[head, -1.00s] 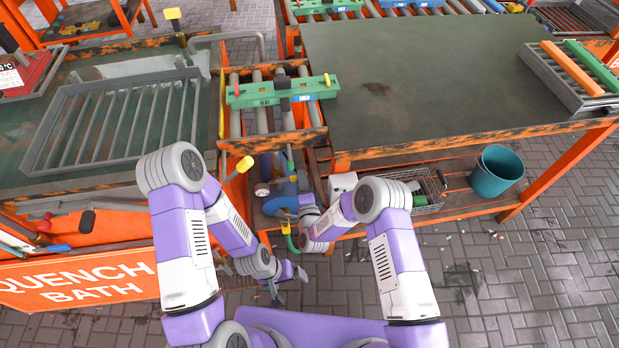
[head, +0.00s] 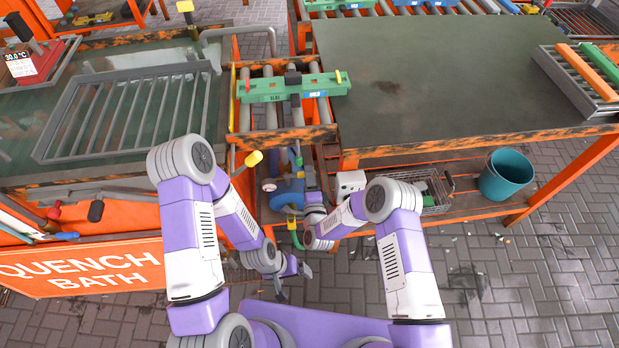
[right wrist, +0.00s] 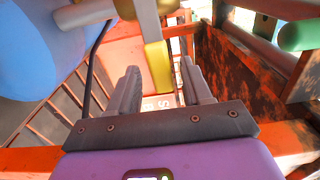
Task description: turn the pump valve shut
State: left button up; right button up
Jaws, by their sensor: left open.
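The blue pump (head: 288,194) sits low under the roller section, partly hidden by my right arm; its rounded blue body also fills the upper left of the right wrist view (right wrist: 38,45). A yellow valve handle (right wrist: 157,66) hangs from a pale pipe in that view. My right gripper (right wrist: 160,72) is open, with the handle showing between its fingertips; I cannot tell whether they touch it. In the head view its fingers are hidden by my arm and the pump. My left gripper (head: 292,284) is open and empty, low over the paving and apart from the pump.
The orange quench bath (head: 100,262) stands left, with a yellow-tipped lever (head: 252,159) at its corner. A dark-topped table (head: 430,85) stands right, above a wire basket (head: 435,198) and teal bucket (head: 507,173). An orange, rusty panel (right wrist: 240,75) borders my right gripper.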

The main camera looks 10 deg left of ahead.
jog(key=shift+d, duration=0.1)
jog(key=p+v, duration=0.2)
jog(key=v, duration=0.5)
jog(key=shift+s, duration=0.3)
jog(key=shift+r, duration=0.1)
jog(key=s+d+f+n+g+p, duration=0.3)
jog(key=s+d+n+g+p, duration=0.2)
jog(key=s+d+n+g, duration=0.45)
jog(key=s+d+r+n+g+p, duration=0.2)
jog(key=s+d+g, duration=0.5)
jog(key=s, duration=0.5)
jog(key=shift+r+n+h, duration=0.35)
jog(key=shift+r+h, duration=0.05)
jog(key=shift+r, duration=0.1)
